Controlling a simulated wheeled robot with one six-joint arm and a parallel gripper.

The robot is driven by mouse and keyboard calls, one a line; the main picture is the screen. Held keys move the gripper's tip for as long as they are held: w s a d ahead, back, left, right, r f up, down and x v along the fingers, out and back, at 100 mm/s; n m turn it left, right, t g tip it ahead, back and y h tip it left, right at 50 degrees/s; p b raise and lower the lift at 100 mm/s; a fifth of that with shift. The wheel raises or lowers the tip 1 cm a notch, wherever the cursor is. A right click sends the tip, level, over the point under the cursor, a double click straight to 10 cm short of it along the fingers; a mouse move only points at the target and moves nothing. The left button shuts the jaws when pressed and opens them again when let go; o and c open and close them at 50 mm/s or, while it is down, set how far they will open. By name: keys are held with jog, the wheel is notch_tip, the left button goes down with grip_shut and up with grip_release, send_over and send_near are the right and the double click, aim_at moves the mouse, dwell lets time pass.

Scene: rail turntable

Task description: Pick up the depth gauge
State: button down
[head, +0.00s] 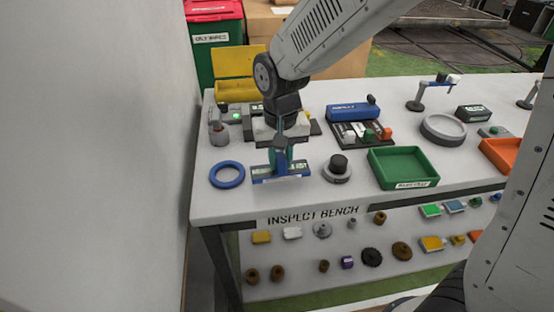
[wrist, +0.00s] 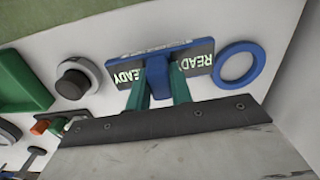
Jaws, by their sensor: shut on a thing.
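The blue T-shaped piece, which I take for the depth gauge (head: 283,178), stands near the front edge of the inspect bench. It also shows in the wrist view (wrist: 157,68), with its crossbar on a dark plate lettered READY (wrist: 202,56). My gripper (head: 281,158) points down over it. In the wrist view, the green fingers (wrist: 158,90) are on either side of its blue upright, shut on it. The crossbar appears at or very near the plate; I cannot tell whether there is a gap. My gripper hides part of the upright in the head view.
A blue ring (head: 227,174) lies close on the left. A dark-knobbed round piece (head: 337,168) and a green tray (head: 403,167) stand on the right. A blue box (head: 353,112) is behind. A wall (head: 90,150) borders the bench's left side.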

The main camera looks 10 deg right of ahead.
jog(key=s+d+r, duration=0.1)
jog(key=s+d, duration=0.2)
jog(key=s, duration=1)
jog(key=shift+s+d+r, duration=0.15)
jog(key=shift+s, duration=0.25)
